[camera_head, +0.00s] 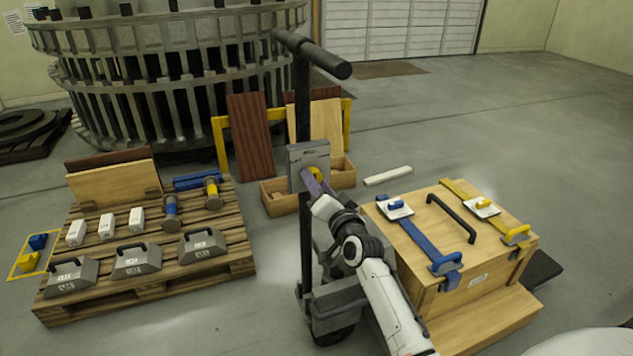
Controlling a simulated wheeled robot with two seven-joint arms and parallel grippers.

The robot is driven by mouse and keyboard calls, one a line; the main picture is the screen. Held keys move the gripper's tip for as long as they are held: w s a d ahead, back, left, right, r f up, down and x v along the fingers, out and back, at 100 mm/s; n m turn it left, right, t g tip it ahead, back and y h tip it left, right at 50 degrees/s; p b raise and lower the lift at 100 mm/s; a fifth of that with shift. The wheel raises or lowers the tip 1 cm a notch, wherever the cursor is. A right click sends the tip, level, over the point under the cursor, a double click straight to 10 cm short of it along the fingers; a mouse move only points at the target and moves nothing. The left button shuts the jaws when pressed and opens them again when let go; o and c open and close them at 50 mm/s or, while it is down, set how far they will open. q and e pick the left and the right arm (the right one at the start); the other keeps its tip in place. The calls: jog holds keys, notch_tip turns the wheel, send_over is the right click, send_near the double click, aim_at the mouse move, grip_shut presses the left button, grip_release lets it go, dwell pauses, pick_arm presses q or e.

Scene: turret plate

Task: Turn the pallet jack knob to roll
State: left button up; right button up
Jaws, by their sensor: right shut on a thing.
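The pallet jack (304,110) stands upright in the middle, with a dark T-handle (312,53) at its top. A grey plate (303,155) is fixed partway up its post. My right gripper (314,180) reaches up to the plate from below right and is shut on the knob. The gripper hides much of the knob, and I cannot read its setting. My left gripper is not in view.
A wooden crate (465,290) with blue and yellow straps stands close right of my arm. A loaded pallet (220,268) holds grey weights and white blocks at left. A large round cage (180,60) stands behind. The floor at far right is clear.

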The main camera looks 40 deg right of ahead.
dwell(0.3)
jog(key=o, duration=1)
jog(key=shift+o, duration=0.2)
jog(key=v, duration=1)
jog(key=shift+s+p, duration=0.15)
jog(key=shift+p, duration=0.25)
jog(key=shift+a, duration=0.1)
